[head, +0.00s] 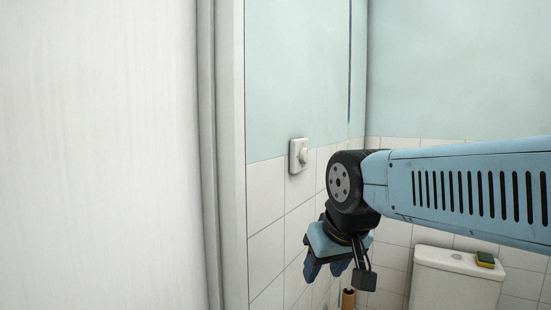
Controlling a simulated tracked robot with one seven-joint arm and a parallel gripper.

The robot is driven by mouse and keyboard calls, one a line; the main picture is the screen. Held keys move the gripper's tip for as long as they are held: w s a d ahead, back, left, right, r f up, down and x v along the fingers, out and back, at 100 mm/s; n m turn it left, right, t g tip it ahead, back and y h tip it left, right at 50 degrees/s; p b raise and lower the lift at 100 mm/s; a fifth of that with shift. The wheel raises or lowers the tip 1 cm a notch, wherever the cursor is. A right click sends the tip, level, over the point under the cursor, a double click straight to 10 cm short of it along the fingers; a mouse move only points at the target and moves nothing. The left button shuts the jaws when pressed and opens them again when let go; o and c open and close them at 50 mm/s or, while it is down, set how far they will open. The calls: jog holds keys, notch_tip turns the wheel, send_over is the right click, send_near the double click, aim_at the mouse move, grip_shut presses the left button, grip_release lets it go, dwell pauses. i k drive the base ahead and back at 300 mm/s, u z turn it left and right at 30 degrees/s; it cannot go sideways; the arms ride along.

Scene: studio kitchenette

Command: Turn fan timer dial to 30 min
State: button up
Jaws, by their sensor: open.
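The fan timer dial (304,156) is a small round white knob on a square white wall plate (294,147). It is on the left wall, at the line where the tiles meet the pale blue paint. Its markings and setting are too small to read. My gripper (323,275) hangs below and to the right of the dial, pointing down, apart from it. My arm reaches in from the right.
A white door frame (231,150) and a large white surface (100,150) fill the left side. A toilet cistern (455,280) stands at the lower right with a green and yellow sponge (486,259) on it. A brown cylindrical thing (348,299) shows below my gripper.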

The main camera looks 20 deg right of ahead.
aim_at(304, 155)
jog(key=u, duration=0.05)
jog(key=k, duration=1)
jog(key=u, duration=1.15)
jog(key=i, duration=0.6)
jog(key=z, duration=1.1)
